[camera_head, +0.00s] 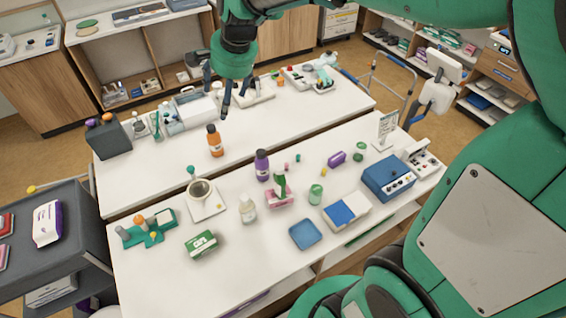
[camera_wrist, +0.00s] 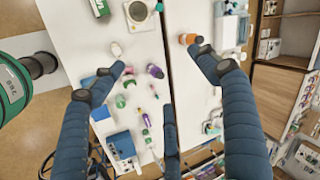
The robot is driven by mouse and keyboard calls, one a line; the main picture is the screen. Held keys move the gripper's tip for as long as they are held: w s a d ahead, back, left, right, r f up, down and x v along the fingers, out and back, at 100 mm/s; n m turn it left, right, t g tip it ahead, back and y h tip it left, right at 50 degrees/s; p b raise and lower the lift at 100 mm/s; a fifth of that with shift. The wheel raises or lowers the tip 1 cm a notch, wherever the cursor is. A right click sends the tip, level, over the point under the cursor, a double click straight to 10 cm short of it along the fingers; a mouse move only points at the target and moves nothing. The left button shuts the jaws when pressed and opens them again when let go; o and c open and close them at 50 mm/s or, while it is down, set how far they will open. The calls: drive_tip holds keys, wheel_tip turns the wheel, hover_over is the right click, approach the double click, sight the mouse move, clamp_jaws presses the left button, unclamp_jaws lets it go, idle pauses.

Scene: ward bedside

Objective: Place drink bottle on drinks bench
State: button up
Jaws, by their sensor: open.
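My gripper (camera_head: 226,98) hangs open and empty above the far white bench in the head view; its spread fingers also show in the wrist view (camera_wrist: 158,60). Two bottles could be the drink bottle. An orange bottle (camera_head: 215,141) with a dark cap stands upright on the far bench (camera_head: 290,118), below and nearer the camera than my fingers. It shows beside the right fingertip in the wrist view (camera_wrist: 189,39). A purple bottle (camera_head: 262,166) stands upright on the near bench (camera_head: 265,262), and between the fingers in the wrist view (camera_wrist: 155,71). Neither bench is clearly marked for drinks.
The near bench also holds a white bottle (camera_head: 248,209), a green box (camera_head: 201,244), a blue tray (camera_head: 305,234) and a blue device (camera_head: 388,178). A dark box (camera_head: 108,136) and white containers line the far bench's back. A grey cart (camera_head: 55,240) stands at left.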

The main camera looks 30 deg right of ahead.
drive_tip(key=s+d+n+t+h, duration=0.1)
drive_tip(key=s+n, duration=1)
drive_tip(key=s, duration=1.8)
drive_tip(key=shift+r, duration=0.35)
drive_tip(key=shift+s, duration=0.1)
wheel_tip(320, 180, down, 15)
drive_tip(key=b, duration=1.4)
drive_tip(key=shift+r+b, duration=0.15)
drive_tip(key=shift+b, duration=0.2)
